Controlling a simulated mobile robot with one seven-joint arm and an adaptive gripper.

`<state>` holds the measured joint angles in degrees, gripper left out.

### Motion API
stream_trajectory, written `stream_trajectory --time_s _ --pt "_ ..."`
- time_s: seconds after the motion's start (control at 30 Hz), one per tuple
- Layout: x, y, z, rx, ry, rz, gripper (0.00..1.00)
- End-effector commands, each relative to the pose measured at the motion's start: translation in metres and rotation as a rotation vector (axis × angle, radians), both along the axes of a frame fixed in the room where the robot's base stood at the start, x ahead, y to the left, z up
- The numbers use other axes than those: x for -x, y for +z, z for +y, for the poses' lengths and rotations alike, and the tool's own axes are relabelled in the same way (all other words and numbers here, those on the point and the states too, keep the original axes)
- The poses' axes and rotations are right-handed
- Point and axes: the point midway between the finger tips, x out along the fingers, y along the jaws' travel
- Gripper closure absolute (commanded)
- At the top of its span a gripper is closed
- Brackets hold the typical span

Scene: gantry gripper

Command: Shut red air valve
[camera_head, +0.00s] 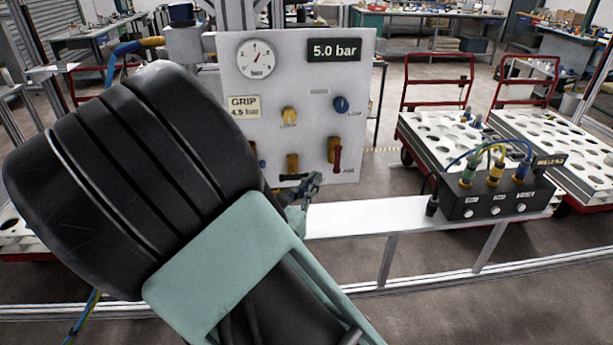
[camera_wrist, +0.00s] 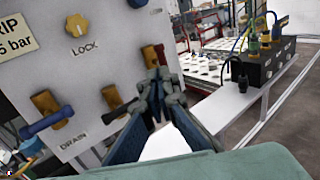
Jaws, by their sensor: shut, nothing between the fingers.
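The red air valve handle (camera_head: 337,158) hangs straight down from its brass body (camera_head: 332,147) at the lower right of the white panel. In the wrist view a bit of the red handle (camera_wrist: 161,54) shows just beyond my fingertips, and its lower part is hidden by them. My gripper (camera_head: 306,186) is shut and empty, below and left of the red handle in the head view. It also shows in the wrist view (camera_wrist: 166,82). I cannot tell whether the fingertips touch the handle.
Left of the red valve are a brass valve with a black handle (camera_wrist: 118,114) and the drain valve with a blue handle (camera_wrist: 47,122). Above are a yellow lock knob (camera_head: 289,115) and a blue knob (camera_head: 341,104). A black connector box (camera_head: 495,198) stands on the rail at right.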

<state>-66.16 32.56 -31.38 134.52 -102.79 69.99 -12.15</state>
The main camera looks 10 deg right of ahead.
Motion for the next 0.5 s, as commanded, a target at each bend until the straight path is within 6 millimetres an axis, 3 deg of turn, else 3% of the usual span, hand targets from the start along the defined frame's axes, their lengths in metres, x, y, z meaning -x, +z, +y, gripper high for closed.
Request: stream_trajectory --time_s 0.3,0.5 --pt "-0.057 0.002 -0.04 0.002 -0.004 -0.001 1.0" --pt "-0.078 0.001 -0.053 0.0 -0.003 0.0 1.0"
